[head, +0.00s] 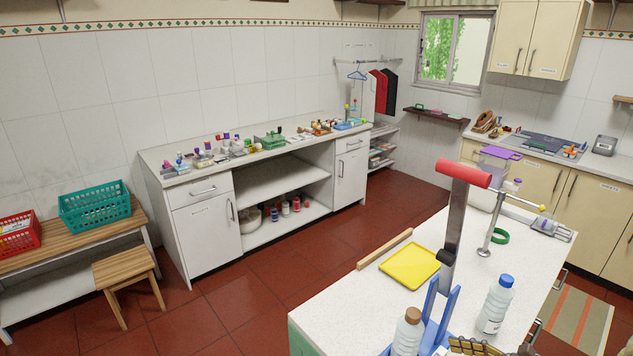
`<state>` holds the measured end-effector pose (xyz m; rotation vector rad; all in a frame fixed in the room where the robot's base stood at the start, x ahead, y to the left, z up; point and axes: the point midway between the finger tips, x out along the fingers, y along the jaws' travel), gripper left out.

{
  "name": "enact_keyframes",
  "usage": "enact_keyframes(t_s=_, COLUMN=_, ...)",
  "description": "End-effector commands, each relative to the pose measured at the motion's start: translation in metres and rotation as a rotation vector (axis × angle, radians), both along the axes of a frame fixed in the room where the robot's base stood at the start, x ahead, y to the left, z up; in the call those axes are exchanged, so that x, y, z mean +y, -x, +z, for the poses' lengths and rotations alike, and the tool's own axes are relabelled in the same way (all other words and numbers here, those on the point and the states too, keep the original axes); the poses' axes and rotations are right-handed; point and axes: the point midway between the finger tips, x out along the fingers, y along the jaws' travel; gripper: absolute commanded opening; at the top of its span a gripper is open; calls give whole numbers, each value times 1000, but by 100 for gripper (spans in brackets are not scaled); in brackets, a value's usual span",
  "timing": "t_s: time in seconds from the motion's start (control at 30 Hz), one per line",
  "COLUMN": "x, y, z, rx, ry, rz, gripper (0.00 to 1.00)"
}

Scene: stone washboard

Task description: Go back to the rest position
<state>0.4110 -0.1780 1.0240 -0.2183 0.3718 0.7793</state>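My gripper does not show in the head view, so I cannot see its fingers or whether it holds anything. The rest position is not marked by any visible object. Closest to me is a white speckled counter (333,311) at the lower right. A grey upright bar with a red cylindrical top (463,173) rises above it, beside a blue stand (438,305).
A clear bottle with a blue cap (494,306), a brown-capped bottle (407,333) and a yellow tray (410,265) stand on the counter. A stool (124,272) is at the left. Red tiled floor (250,290) lies open between the counter and the wall cabinets.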

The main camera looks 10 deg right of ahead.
Motion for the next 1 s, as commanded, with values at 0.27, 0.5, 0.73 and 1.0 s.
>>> enact_keyframes(t_s=0.27, x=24, y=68, z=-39, rx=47, ry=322, rz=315, gripper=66)
enact_keyframes(t_s=0.5, x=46, y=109, z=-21, rx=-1, ry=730, rz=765, gripper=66)
enact_keyframes(t_s=0.73, x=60, y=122, z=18, rx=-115, ry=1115, rz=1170, gripper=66)
enact_keyframes(t_s=1.0, x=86, y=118, z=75, rx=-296, ry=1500, rz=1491, gripper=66)
